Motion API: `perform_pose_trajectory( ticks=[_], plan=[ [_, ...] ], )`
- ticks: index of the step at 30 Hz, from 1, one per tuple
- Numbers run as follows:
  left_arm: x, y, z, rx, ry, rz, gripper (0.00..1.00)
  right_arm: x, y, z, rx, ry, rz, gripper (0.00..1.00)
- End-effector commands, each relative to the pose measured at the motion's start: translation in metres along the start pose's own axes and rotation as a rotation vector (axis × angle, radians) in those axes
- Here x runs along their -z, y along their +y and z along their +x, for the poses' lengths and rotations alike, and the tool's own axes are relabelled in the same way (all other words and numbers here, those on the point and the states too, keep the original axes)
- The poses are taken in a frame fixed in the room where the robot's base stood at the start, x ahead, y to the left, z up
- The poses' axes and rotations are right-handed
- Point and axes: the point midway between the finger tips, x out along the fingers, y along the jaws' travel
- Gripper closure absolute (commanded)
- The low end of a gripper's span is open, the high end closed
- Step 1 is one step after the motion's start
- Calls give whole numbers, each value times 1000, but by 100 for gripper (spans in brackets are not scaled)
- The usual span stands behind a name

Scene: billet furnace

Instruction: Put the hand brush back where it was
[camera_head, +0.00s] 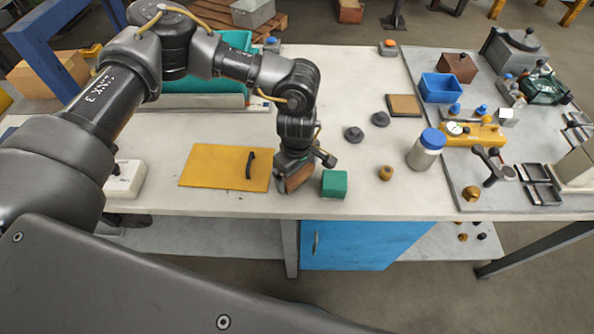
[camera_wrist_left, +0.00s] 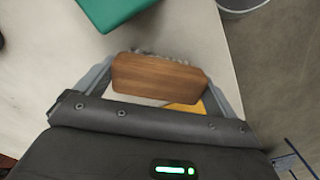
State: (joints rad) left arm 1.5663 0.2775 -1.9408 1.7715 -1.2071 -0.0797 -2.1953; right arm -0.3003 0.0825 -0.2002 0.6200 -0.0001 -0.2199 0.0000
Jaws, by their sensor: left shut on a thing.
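The hand brush (camera_wrist_left: 160,77) has a brown wooden back and grey bristles that just show along one edge in the left wrist view. My left gripper (camera_wrist_left: 163,82) is shut on it, with one finger at each end of the wood. In the head view the left gripper (camera_head: 296,181) is low over the front part of the bench, and the brush (camera_head: 299,177) shows as a brown patch under it. I cannot tell whether the brush touches the bench top. My right gripper is not in view.
A green block (camera_head: 334,184) stands just right of the brush. A yellow board (camera_head: 215,166) with a black handle lies to the left. Dark round knobs (camera_head: 354,134), a brass piece (camera_head: 385,173) and a blue-lidded jar (camera_head: 425,149) stand further right. The bench's front edge is close.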

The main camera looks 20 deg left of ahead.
Motion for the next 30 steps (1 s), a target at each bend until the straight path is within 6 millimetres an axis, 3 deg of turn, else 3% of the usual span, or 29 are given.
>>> perform_pose_trajectory(
  ticks=[7,8,9,20,30],
  plan=[
    [0,0,5,0,0,0,24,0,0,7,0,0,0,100],
    [0,0,4,0,0,0,3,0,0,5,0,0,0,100],
    [0,0,3,0,1,0,0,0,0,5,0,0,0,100],
    [0,1,-6,-2,0,1,0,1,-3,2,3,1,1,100],
    [0,1,-74,-5,1,2,0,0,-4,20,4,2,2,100]
  ],
)
